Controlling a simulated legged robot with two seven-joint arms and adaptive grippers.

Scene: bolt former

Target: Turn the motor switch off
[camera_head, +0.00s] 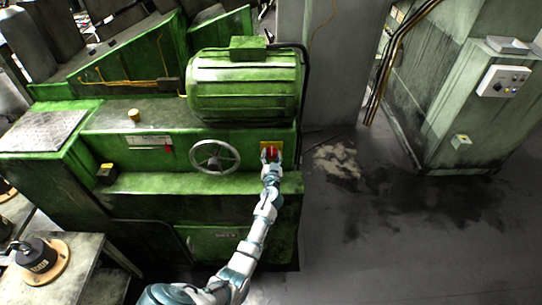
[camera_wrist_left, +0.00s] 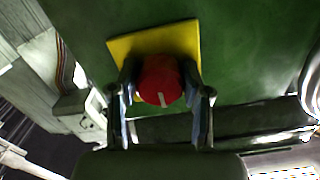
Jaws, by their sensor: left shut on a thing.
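The motor switch is a red round knob (camera_wrist_left: 160,82) with a pale mark, on a yellow plate (camera_wrist_left: 152,42) fixed to the green machine. In the head view the red knob (camera_head: 271,153) and yellow plate (camera_head: 265,146) sit at the right end of the machine front. My left gripper (camera_head: 271,160) is at the knob. In the left wrist view its two fingers (camera_wrist_left: 160,92) stand one on each side of the knob, shut on it. The pale mark points toward the lower part of that view. My right gripper is not in view.
The green machine (camera_head: 120,185) carries a large ribbed motor (camera_head: 245,85) above and a handwheel (camera_head: 219,156) left of the switch. A grey-green cabinet (camera_head: 470,110) stands at right. The floor (camera_head: 400,240) between is open.

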